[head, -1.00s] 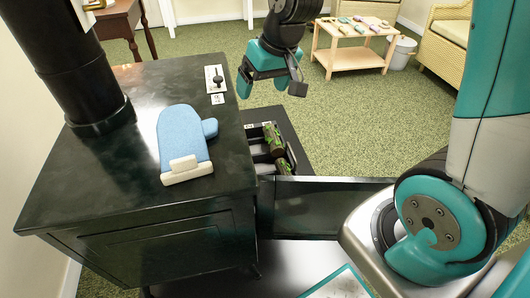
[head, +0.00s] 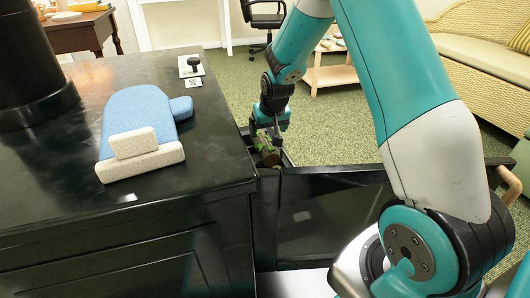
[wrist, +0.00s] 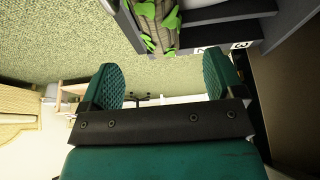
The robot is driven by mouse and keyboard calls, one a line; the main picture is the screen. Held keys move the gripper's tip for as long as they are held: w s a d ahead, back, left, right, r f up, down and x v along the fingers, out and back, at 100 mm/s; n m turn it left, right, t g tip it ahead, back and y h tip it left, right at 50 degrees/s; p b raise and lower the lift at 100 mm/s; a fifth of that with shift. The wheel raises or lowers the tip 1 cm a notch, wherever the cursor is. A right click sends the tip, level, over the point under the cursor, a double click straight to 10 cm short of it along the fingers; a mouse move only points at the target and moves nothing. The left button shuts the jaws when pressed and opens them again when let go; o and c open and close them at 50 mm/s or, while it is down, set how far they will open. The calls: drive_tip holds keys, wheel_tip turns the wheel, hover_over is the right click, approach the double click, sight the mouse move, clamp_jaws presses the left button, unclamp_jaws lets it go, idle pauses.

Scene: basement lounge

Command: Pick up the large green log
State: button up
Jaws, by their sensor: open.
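A brown log with green patches (head: 265,150) lies in a dark slotted tray beside the black stove, partly hidden by my gripper. In the wrist view, part of a log with bright green patches (wrist: 158,24) shows at the top edge, beyond the fingertips; the rest is cut off. My gripper (head: 270,122) is just above the log in the head view. In the wrist view my gripper (wrist: 165,68) has its two green fingers apart, with nothing between them. I cannot tell whether it touches the log.
The dark tray (wrist: 215,13) has dividers and number labels. The black stove (head: 60,170) stands left, with a blue mitt (head: 140,115) on top. A dark open door panel (head: 330,210) is in front of the tray. Green carpet lies beyond, with a small wooden table (head: 330,75).

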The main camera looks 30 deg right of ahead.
sight(265, 142)
drive_tip(key=b+x, duration=0.1)
drive_tip(key=x, duration=0.4)
drive_tip(key=shift+f+b, duration=0.1)
drive_tip(key=shift+b, duration=0.3)
drive_tip(key=b+x, duration=0.3)
drive_tip(key=x, duration=0.2)
drive_tip(key=shift+d+f+b, duration=0.15)
drive_tip(key=shift+f+b, duration=0.05)
drive_tip(key=shift+b, duration=0.15)
drive_tip(key=shift+r, duration=0.15)
drive_tip(key=c, duration=1.2)
